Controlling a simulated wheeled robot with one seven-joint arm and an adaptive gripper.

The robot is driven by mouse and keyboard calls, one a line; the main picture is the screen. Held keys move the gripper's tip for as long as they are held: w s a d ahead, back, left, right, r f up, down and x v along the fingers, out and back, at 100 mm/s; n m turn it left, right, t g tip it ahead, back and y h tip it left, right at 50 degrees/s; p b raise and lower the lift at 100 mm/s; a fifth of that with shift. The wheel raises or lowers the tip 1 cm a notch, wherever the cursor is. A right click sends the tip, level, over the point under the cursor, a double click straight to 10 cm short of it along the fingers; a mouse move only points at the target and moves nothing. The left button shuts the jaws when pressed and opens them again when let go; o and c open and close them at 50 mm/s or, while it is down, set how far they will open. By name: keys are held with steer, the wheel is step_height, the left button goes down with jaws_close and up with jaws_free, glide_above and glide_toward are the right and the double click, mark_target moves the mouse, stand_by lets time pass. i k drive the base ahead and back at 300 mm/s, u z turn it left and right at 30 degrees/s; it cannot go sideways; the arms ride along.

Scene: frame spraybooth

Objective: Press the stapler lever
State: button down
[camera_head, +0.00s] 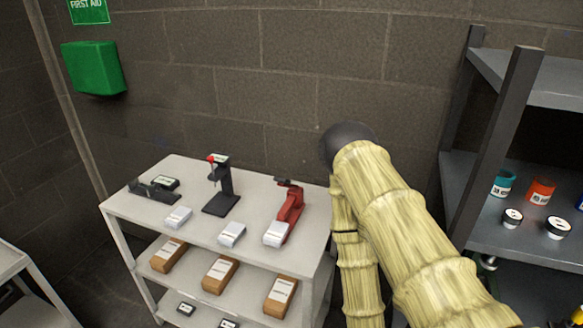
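Three small devices stand on the top of a white shelf unit (265,190). A red device (290,208) with a dark top part stands at the right. A black upright device (221,190) with a red tip stands in the middle. A low black device (150,190) lies at the left. I cannot tell for sure which is the stapler, and its lever is too small to make out. My yellow, bamboo-patterned arm rises at the right, its dark joint against the wall, beside the unit. My gripper is not in view.
White labelled blocks (232,234) stand in front of the devices. Brown labelled boxes (220,274) fill the middle shelf. A grey rack (511,110) with small jars (540,190) stands at the right. A green first-aid box (93,68) hangs on the wall.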

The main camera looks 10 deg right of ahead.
mark_target(282, 182)
steer(key=u, duration=1.05)
steer(key=i, duration=0.35)
steer(key=z, duration=1.05)
